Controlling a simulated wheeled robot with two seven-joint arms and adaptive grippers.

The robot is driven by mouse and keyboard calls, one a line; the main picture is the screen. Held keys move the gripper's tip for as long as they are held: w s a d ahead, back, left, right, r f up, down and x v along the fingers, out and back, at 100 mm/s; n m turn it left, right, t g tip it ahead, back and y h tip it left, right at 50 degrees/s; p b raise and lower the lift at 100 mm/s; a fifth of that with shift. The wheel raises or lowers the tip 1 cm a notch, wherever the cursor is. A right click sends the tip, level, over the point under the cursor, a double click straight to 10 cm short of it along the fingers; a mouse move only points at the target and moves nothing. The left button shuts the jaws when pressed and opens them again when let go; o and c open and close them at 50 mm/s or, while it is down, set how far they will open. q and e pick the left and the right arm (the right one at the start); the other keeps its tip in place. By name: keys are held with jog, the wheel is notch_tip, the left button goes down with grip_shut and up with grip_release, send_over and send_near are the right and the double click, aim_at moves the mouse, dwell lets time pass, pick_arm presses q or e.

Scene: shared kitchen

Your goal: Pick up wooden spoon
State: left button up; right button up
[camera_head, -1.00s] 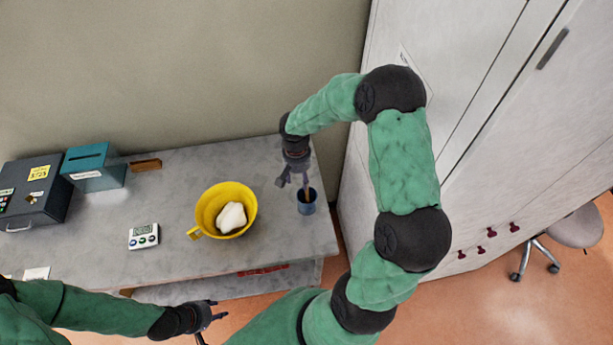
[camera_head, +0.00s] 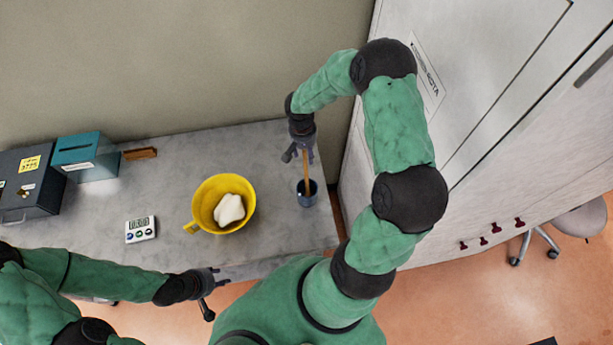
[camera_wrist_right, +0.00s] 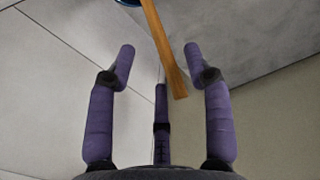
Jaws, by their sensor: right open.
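The wooden spoon (camera_head: 307,172) stands upright in a small dark blue cup (camera_head: 307,194) near the right end of the counter. My right gripper (camera_head: 300,156) is open at the top of the spoon's handle. In the right wrist view the handle (camera_wrist_right: 163,45) comes down between the spread fingers of that gripper (camera_wrist_right: 160,60), with gaps at both sides. The spoon's lower end is hidden in the cup. My left gripper (camera_head: 212,290) is low at the counter's front edge, away from the spoon; its fingers are too small to judge.
A yellow bowl (camera_head: 210,187) with a white lump (camera_head: 229,209) stands left of the cup. A timer (camera_head: 141,229), a teal box (camera_head: 85,157) and a dark cash box (camera_head: 30,185) are further left. White cabinets (camera_head: 470,150) rise right of the counter (camera_head: 170,180).

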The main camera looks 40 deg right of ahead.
aim_at(306, 158)
notch_tip(306, 158, down, 5)
jog(key=shift+s+d+p, duration=0.1)
jog(key=shift+d+p, duration=0.05)
jog(key=shift+p, duration=0.45)
grip_shut()
